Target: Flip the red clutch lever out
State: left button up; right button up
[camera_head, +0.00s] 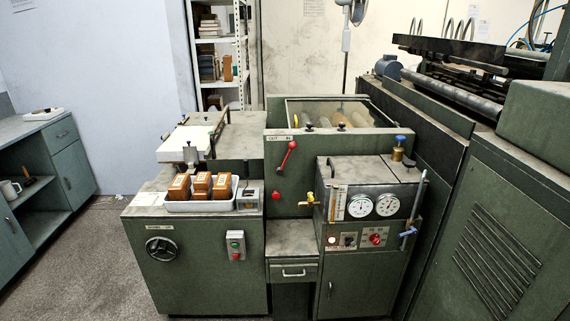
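The red clutch lever (287,156) is on the upright green front panel of the machine, near the middle of the view. It slants, with its round red knob end up and to the right and its other end down and to the left. A small label sits on the panel above it. Neither of my grippers shows in the head view, and nothing touches the lever.
A white tray (199,207) of brown blocks stands on the left cabinet, above a handwheel (161,249). A drawer ledge (292,240) lies below. Grey floor is open at front left.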

aim_at(292, 145)
jog(key=i+j, duration=0.3)
jog(key=i, duration=0.25)
jog(key=i+j, duration=0.3)
jog(key=i, duration=0.3)
jog(key=i+j+z, duration=0.1)
jog(key=i+j, duration=0.2)
jog(key=i, duration=0.25)
jog(key=i+j, duration=0.35)
jog(key=i, duration=0.2)
